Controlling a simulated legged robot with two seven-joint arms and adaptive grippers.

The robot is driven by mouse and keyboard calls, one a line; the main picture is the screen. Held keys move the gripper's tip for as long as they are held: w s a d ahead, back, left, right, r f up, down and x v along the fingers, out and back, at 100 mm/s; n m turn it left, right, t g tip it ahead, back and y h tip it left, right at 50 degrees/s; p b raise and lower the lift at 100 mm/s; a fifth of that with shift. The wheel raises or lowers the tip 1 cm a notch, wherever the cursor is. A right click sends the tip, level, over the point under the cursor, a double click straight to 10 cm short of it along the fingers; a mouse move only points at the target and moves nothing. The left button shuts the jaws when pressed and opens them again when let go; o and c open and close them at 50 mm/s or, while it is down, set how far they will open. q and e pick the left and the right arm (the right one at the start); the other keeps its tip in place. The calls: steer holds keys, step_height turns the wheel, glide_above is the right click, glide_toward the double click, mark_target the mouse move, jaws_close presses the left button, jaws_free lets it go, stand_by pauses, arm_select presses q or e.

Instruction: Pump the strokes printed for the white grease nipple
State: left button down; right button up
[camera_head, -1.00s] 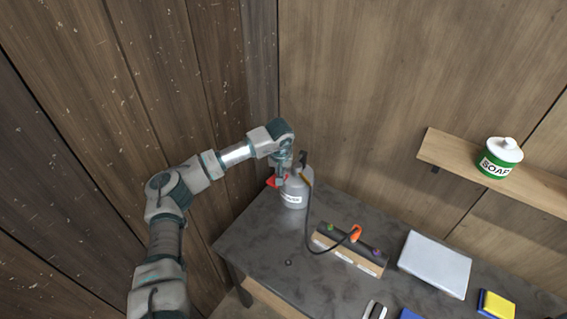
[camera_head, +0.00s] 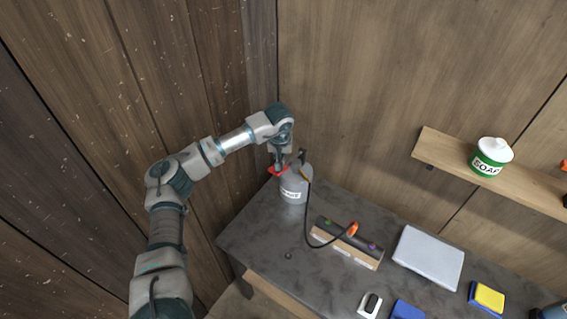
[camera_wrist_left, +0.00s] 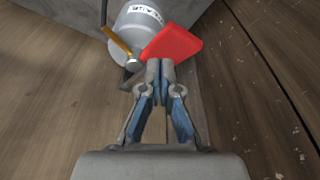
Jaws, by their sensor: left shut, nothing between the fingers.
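A grey grease pump (camera_head: 294,186) with a white label stands at the table's back left corner. Its red lever (camera_head: 277,170) sticks out to the left; it also shows in the left wrist view (camera_wrist_left: 172,44). My left gripper (camera_head: 280,165) is shut and empty, its fingertips at the red lever, touching or nearly so. A black hose runs from the pump to an orange coupler (camera_head: 352,229) on the nipple block (camera_head: 346,244). A green nipple (camera_head: 327,222) and a purple nipple (camera_head: 372,246) show on the block. A white nipple is not visible; the coupler may cover it. My right gripper is not in view.
A shelf (camera_head: 452,172) on the wall carries a soap jar (camera_head: 491,157). Walls close in behind and left.

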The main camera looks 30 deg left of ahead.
arm_select(q)
step_height(320, 180, down, 9)
steer(key=b, duration=0.4)
steer(key=shift+r, duration=0.15)
step_height(320, 180, up, 9)
steer(key=p, duration=0.6)
stand_by(0.4)
step_height(320, 180, up, 6)
steer(key=p, duration=0.4)
